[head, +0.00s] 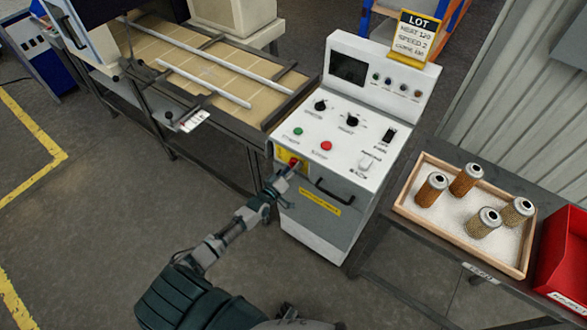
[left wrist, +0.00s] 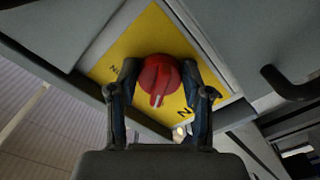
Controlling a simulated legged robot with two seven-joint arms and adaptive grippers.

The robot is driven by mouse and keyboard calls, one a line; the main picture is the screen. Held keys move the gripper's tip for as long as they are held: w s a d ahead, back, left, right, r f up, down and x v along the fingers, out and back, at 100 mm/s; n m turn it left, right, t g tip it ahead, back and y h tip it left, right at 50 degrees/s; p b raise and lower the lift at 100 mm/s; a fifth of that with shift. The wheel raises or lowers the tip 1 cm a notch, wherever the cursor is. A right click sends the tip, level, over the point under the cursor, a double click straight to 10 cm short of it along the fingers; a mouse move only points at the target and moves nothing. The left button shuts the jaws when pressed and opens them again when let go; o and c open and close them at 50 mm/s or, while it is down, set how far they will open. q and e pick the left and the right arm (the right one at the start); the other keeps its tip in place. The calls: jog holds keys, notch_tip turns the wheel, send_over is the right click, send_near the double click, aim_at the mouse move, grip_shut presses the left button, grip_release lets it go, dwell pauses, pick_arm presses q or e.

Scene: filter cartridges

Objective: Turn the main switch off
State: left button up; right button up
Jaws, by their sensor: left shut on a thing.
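The main switch is a red rotary knob (left wrist: 160,80) on a yellow plate (left wrist: 117,62). In the left wrist view the knob has a white pointer mark toward the bottom of the picture. In the head view the knob (head: 294,161) is on the upper left of the control cabinet's front (head: 319,216), partly covered by my gripper. My left gripper (head: 283,178) is at the knob; in the left wrist view its two fingers (left wrist: 160,90) are on either side of the knob, shut on it. The letters on the plate are only partly readable. My right gripper is not in view.
The cabinet's sloped top panel (head: 325,122) carries knobs, green and red buttons and a rocker switch. A black handle (head: 326,194) is right of the knob. A tray (head: 407,211) with several filter cartridges and a red bin (head: 562,262) stand at right. A conveyor table (head: 231,62) is at left.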

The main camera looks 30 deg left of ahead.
pick_arm(q)
jog(key=shift+w+a+r, duration=0.1)
jog(key=shift+a+r, duration=0.1)
jog(key=shift+r, duration=0.15)
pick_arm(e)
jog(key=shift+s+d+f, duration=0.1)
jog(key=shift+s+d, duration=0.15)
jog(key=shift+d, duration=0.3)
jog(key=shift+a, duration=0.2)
pick_arm(q)
jog(key=shift+f, duration=0.1)
jog(key=o, duration=1.1)
jog(key=shift+c, duration=0.2)
jog(key=shift+o, duration=0.4)
jog(key=shift+s+f, duration=0.2)
jog(key=shift+f, duration=0.05)
jog(key=s+a, duration=0.1)
jog(key=s, duration=1)
jog(key=shift+s, duration=0.4)
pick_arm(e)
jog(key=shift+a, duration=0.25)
